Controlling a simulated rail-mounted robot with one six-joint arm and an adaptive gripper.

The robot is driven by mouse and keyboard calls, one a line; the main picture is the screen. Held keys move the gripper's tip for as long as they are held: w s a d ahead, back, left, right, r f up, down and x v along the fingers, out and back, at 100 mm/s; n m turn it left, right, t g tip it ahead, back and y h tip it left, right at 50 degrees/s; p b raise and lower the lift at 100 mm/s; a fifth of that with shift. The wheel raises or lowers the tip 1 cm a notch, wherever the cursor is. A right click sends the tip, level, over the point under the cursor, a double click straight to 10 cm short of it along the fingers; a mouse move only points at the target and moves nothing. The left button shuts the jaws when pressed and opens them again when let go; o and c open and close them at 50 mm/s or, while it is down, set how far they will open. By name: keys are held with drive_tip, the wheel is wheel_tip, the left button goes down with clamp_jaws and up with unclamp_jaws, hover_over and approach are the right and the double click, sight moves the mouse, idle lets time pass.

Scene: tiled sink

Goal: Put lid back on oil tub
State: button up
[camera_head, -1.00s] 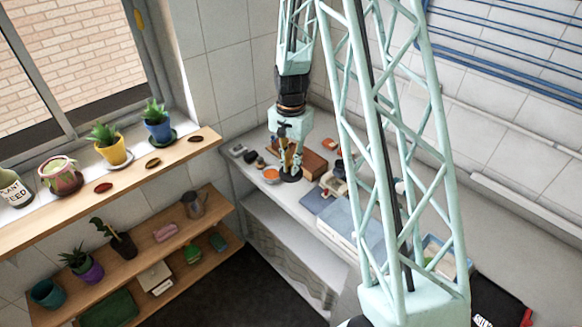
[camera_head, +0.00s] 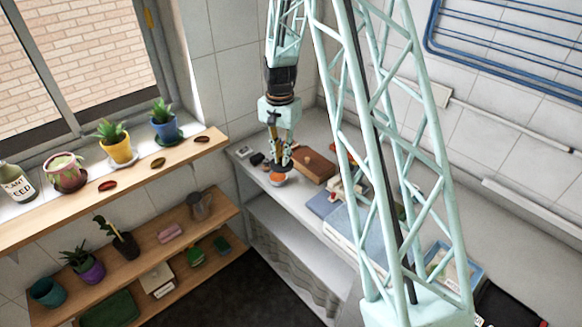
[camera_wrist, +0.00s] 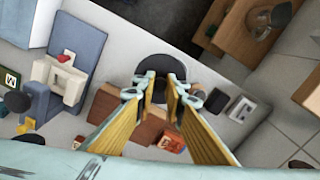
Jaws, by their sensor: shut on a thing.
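The oil tub (camera_head: 278,180), with orange showing, stands on the white counter near its front left edge in the head view. A dark round lid (camera_head: 283,168) is held just above it, partly covering it from this angle. I cannot tell whether lid and tub touch. My gripper (camera_head: 282,157) points down and is shut on the lid. In the wrist view, the dark lid (camera_wrist: 158,67) shows beyond the fingertips of my gripper (camera_wrist: 161,86). The tub is hidden behind the lid there.
A brown box (camera_head: 317,165) stands right of the gripper, with small dark items (camera_head: 256,159) to its left. A blue thing (camera_head: 322,204) lies farther right on the counter. Wooden shelves with potted plants (camera_head: 118,149) are at the left.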

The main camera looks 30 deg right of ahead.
drive_tip(key=shift+w+a+r, duration=0.1)
drive_tip(key=shift+w+a, duration=0.1)
drive_tip(key=shift+w, duration=0.4)
drive_tip(key=shift+w+a, duration=0.2)
drive_tip(key=shift+w, duration=0.35)
drive_tip(key=shift+b, duration=0.3)
drive_tip(key=shift+f+b, duration=0.7)
drive_tip(key=shift+f, duration=1.45)
drive_tip(key=shift+f+b, duration=0.6)
drive_tip(key=shift+f, duration=0.45)
drive_tip(key=shift+f+b, duration=0.2)
drive_tip(key=shift+b, duration=0.45)
idle(0.6)
idle(0.4)
drive_tip(key=o, duration=0.8)
